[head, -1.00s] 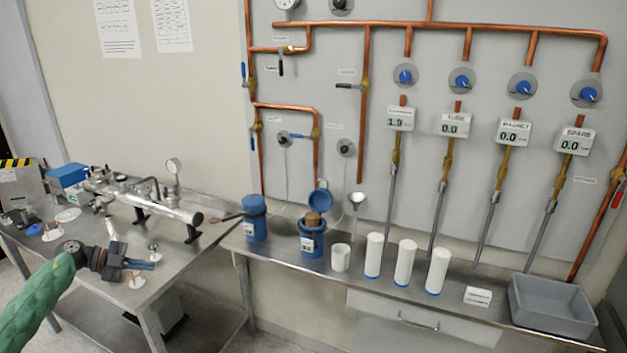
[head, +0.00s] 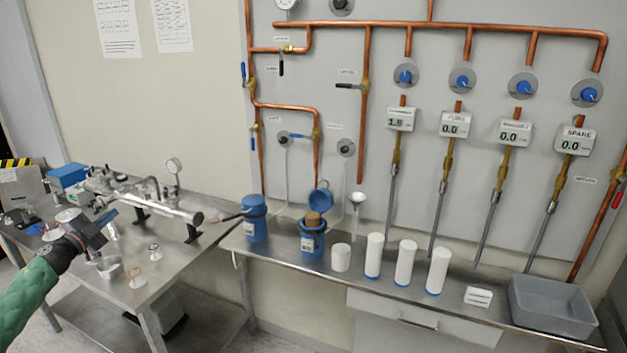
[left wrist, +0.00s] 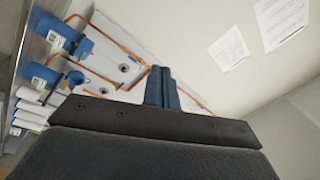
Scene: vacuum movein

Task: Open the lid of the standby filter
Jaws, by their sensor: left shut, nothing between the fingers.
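Two blue filter canisters stand on the right-hand bench. The left canister (head: 254,220) has its lid shut, with a dark handle sticking out to the left. The right canister (head: 312,243) has its lid (head: 320,196) swung up and a brown cartridge (head: 313,219) showing in its mouth. Their labels are too small to read. My left gripper (head: 107,217) is over the left table, well left of both canisters. Its blue fingers (left wrist: 163,88) are shut and empty in the left wrist view, where the canisters show at the upper left. My right gripper is out of view.
A metal pipe assembly with a gauge (head: 173,166) lies on the left table, close to my left gripper. White cylinders (head: 405,262), a small white cup (head: 341,257) and a grey bin (head: 553,304) stand right of the canisters. Copper pipes (head: 440,24) run along the wall.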

